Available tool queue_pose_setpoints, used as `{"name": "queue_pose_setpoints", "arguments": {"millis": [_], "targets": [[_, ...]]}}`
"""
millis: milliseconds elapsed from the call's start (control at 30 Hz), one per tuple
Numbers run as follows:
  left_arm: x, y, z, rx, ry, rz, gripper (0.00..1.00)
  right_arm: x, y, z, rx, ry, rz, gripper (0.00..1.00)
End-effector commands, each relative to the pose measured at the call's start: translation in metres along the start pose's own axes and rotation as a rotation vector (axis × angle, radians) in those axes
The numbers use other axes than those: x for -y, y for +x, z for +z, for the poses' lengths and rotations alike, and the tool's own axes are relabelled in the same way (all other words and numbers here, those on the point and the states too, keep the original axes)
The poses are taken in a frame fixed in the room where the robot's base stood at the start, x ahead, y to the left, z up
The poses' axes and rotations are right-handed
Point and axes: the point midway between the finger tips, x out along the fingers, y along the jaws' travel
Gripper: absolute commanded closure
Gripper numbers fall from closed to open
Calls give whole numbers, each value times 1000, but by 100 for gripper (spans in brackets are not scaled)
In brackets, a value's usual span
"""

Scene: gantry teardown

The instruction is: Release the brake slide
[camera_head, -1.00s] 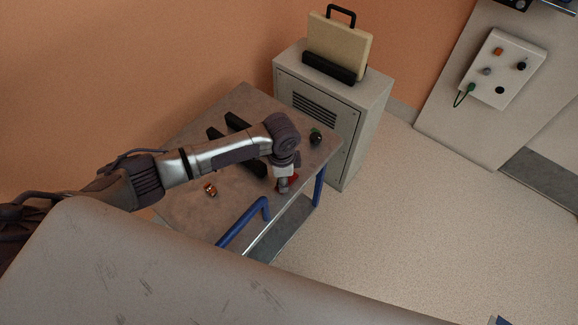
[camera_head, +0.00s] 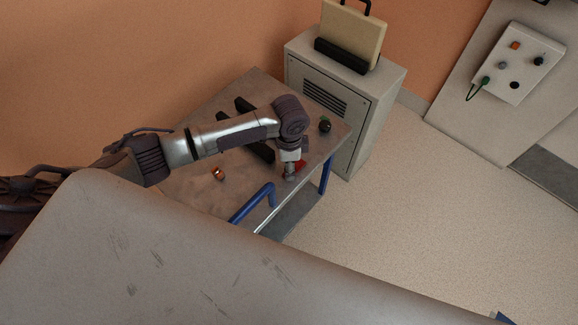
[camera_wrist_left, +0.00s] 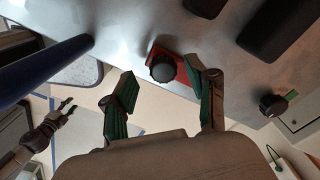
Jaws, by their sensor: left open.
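A red part (camera_head: 300,165) lies at the right front edge of the cart top, partly hidden by my left gripper (camera_head: 290,175). In the left wrist view a red plate (camera_wrist_left: 182,72) carries a round black knob (camera_wrist_left: 162,68); I take this as the brake slide. My left gripper (camera_wrist_left: 160,74) is open, its green-padded fingers on either side of the knob in that view. I see no contact, and the depth between fingertips and knob is unclear. A gripper, probably my right one (camera_wrist_left: 68,106), shows small at the left of the wrist view; its jaw state is unclear.
The cart (camera_head: 190,190) has a blue handle (camera_head: 255,200) close to my left gripper. Black bars, a small orange part (camera_head: 218,174) and a black knob (camera_head: 325,125) are on its top. A grey cabinet (camera_head: 370,110) stands behind. Open floor lies to the right.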

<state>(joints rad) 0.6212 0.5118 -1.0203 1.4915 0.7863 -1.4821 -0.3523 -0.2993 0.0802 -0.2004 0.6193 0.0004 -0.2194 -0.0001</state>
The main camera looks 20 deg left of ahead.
Motion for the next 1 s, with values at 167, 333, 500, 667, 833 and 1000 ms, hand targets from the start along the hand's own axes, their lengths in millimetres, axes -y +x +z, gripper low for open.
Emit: {"name": "queue_pose_setpoints", "arguments": {"millis": [167, 333, 500, 667, 833, 1000], "targets": [[1, -39, 0, -3, 1, -4, 43, 0, 0, 0, 0, 0, 0, 60], [0, -74, 0, -3, 1, -3, 43, 0, 0, 0, 1, 0, 0, 60], [0, -96, 1, -1, -2, -1, 43, 0, 0, 0, 1, 0, 0, 60], [-1, -103, 1, 1, -1, 0, 43, 0, 0, 0, 1, 0, 0, 60], [-1, -103, 1, 1, -2, 1, 43, 0, 0, 0, 1, 0, 0, 60], [-1, -103, 1, 1, -1, 1, 43, 0, 0, 0, 1, 0, 0, 60]]}}
